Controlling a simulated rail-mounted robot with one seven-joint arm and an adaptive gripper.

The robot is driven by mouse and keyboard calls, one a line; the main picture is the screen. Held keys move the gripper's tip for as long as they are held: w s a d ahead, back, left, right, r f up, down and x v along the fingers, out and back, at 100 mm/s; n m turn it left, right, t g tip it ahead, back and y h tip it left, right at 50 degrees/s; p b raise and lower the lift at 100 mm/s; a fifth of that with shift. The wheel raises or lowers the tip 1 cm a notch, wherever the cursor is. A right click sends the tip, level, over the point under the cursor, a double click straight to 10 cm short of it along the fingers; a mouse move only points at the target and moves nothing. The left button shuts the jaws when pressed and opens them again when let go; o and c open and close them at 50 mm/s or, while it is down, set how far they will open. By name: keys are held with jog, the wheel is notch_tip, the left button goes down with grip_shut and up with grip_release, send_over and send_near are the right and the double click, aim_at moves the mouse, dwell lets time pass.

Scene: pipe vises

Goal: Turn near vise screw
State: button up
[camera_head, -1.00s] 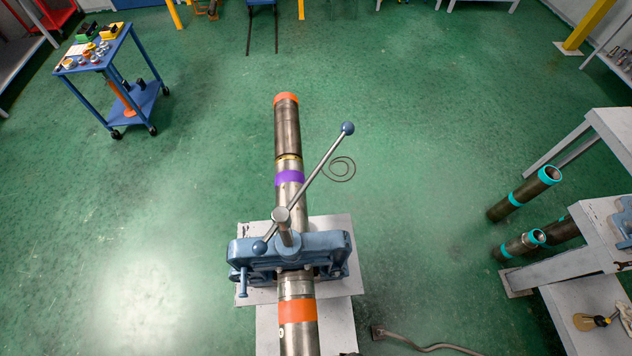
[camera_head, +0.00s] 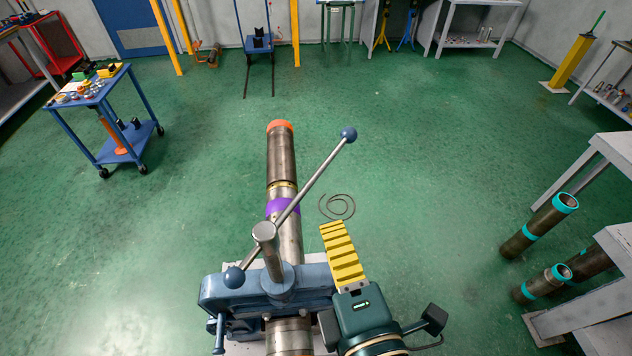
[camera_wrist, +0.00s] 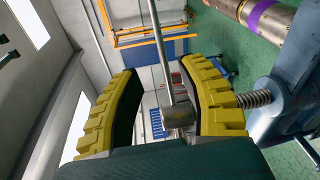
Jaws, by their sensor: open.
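The near vise (camera_head: 218,292) is a blue-grey body clamped over a pipe in the head view. Its upright screw (camera_head: 265,235) carries a slanted steel handle bar (camera_head: 312,185) with ball ends, the upper one (camera_head: 348,134) pointing to the back right. My gripper (camera_head: 340,248) is just right of the screw. In the wrist view my gripper (camera_wrist: 160,78) shows two yellow ribbed fingers spread apart. The screw head (camera_wrist: 178,116) and handle bar (camera_wrist: 160,50) appear in the gap between them. I cannot tell whether the fingers reach around the screw or stop short of it.
The pipe (camera_head: 283,158) with orange and purple bands runs away from the vise. A blue cart (camera_head: 108,110) stands far left. Teal-banded pipes (camera_head: 540,225) and a grey table (camera_head: 597,160) are at right. Green floor around the pipe is mostly clear.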

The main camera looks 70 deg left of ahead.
aim_at(313, 178)
jog(key=a, duration=0.4)
jog(key=w+a+f, duration=0.1)
jog(key=a, duration=0.8)
jog(key=shift+w+a+f, duration=0.35)
jog(key=shift+a+f, duration=0.05)
grip_shut()
